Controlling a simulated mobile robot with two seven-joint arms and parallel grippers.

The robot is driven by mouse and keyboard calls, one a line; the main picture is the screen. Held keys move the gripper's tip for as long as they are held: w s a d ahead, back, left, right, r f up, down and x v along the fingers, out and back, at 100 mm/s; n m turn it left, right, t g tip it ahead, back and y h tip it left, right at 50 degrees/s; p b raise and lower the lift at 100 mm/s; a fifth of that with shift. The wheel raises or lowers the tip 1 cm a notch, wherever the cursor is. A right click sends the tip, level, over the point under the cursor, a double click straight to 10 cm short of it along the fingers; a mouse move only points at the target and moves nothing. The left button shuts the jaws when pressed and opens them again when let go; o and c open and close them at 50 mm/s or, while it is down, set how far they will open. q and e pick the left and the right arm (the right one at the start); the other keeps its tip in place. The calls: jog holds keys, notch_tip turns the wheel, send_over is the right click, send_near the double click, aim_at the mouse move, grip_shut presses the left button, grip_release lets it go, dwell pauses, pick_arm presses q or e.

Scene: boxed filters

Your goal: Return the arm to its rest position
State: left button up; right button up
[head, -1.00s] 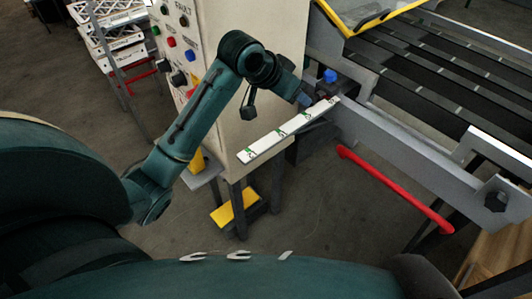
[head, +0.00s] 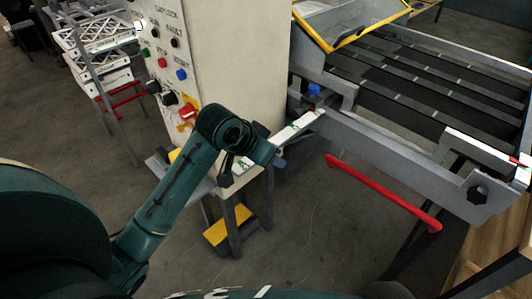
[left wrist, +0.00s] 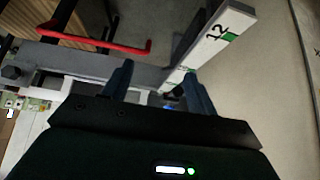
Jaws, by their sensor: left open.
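My left arm comes in from the left in the head view, and its gripper (head: 277,160) is by the lower corner of the cream control cabinet (head: 230,60). In the left wrist view the two fingers of the left gripper (left wrist: 160,88) are spread apart with nothing held between them. A white strip with green marks (head: 296,128) lies just beyond the gripper, beside the cabinet. The strip also shows past the fingers in the left wrist view (left wrist: 215,42). My right gripper is in neither view.
A conveyor with dark slats (head: 420,90) and a grey frame stands at the right. A red bar (head: 385,192) juts out below it. A rack of white boxed filters (head: 92,45) stands at the upper left. Open floor (head: 310,230) lies in front.

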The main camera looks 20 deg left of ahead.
pick_arm(q)
jog(key=shift+f, duration=0.1)
jog(key=s+d+f+t, duration=0.1)
jog(key=s+d+f, duration=0.1)
jog(key=s+f, duration=0.7)
jog(key=s+d+f+n+t, duration=0.1)
jog(key=s+d+f+t, duration=0.1)
jog(key=s+f, duration=0.7)
jog(key=shift+s+d+f, duration=0.35)
jog(key=shift+d+f, duration=0.1)
jog(key=shift+f, duration=0.3)
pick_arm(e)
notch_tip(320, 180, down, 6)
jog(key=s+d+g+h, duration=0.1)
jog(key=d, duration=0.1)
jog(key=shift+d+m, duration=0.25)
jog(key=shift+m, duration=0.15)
